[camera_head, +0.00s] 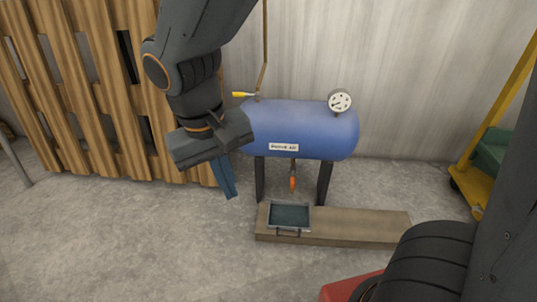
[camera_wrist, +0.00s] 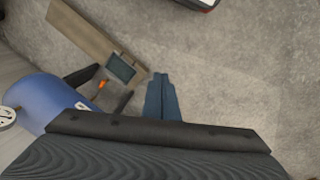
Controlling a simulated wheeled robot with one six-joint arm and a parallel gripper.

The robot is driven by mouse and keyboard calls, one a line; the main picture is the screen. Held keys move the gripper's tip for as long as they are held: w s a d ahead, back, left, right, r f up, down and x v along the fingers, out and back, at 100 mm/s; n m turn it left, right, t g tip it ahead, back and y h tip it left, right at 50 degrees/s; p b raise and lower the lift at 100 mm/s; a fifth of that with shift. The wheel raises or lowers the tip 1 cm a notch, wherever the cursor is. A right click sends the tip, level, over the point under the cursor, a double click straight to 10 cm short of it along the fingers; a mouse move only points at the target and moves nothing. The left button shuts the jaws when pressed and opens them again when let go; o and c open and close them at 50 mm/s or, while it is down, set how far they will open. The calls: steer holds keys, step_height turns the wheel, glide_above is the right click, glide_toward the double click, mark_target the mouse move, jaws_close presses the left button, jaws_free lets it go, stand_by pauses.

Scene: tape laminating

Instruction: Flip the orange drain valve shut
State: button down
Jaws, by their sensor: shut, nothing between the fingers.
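The orange drain valve (camera_head: 293,183) hangs under the middle of a blue air tank (camera_head: 315,128), its handle pointing down. It also shows in the wrist view (camera_wrist: 102,85), beside the tank's dark legs. My gripper (camera_head: 231,194) is to the left of the tank, pointing down, with its blue fingers shut together and empty. In the wrist view my gripper (camera_wrist: 161,82) is to the right of the valve and apart from it.
A small dark tray (camera_head: 290,215) sits on a wooden plank (camera_head: 365,228) below the tank. A gauge (camera_head: 339,101) and a yellow-handled lever (camera_head: 243,95) are on top. Wooden slats (camera_head: 95,75) stand behind at left, a yellow cart (camera_head: 480,155) at right.

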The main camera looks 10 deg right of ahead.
mark_target(293, 178)
steer(key=w+d+f+m+t+h, duration=0.1)
steer(key=w+d+f+m+h, duration=0.2)
steer(key=w+f, duration=0.8)
steer(key=w+d+f+m+t+h+b, duration=0.1)
steer(key=w+d+f+m, duration=0.4)
steer(key=w+f, duration=0.6)
steer(key=shift+w+d+h, duration=0.4)
steer(key=shift+w+h, duration=0.5)
steer(key=shift+w, duration=0.1)
steer(key=shift+f, duration=0.1)
steer(key=w+d+f+b, duration=0.1)
steer(key=d+f+b, duration=0.5)
steer(key=d, duration=0.3)
steer(key=shift+d+f, duration=0.3)
steer(key=shift+d, duration=0.05)
